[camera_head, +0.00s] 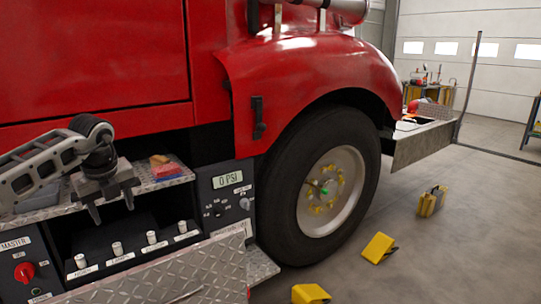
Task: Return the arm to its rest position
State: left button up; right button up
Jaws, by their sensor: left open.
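My left arm comes in from the left edge over the truck's side step. My left gripper (115,205) points down with its two fingers apart and nothing between them. It hangs in front of the diamond-plate shelf, above the control panel with several white-topped knobs (117,249). My right gripper is not in the view.
The red fire truck (100,60) fills the left and middle, with a large front wheel (330,190). A pump panel (226,195) reads 0 PSI. Red and tan blocks (163,167) lie on the shelf. Yellow chocks (378,247) stand on the open floor at right.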

pick_arm(q)
jog(key=s+d+f+m+h, duration=0.1)
jog(key=d+f+m+h, duration=0.2)
jog(key=d, duration=0.4)
jog(key=d+f+h, duration=0.2)
jog(key=d+f, duration=0.3)
jog(key=d, duration=0.2)
jog(key=s+d+f+t+h, duration=0.1)
jog(key=s+d+h, duration=0.3)
jog(key=d, duration=0.4)
jog(key=s+d+n+h, duration=0.1)
jog(key=s+d+h, duration=0.35)
jog(key=d, duration=0.45)
jog(key=s+d+f+t+h, duration=0.1)
jog(key=s+d+h, duration=0.2)
jog(key=d+h, duration=0.35)
jog(key=s+a+f+n+t+y, duration=0.3)
jog(key=s+a+f+n+y, duration=0.3)
jog(key=n, duration=0.6)
jog(key=s+a+f+n+t+y, duration=0.3)
jog(key=s+a+f+n+y, duration=0.3)
jog(key=s+f+n+y, duration=0.3)
jog(key=s+f+n, duration=0.1)
jog(key=s+n, duration=0.1)
jog(key=n, duration=0.2)
jog(key=shift+a+f, duration=0.15)
jog(key=shift+f, duration=0.05)
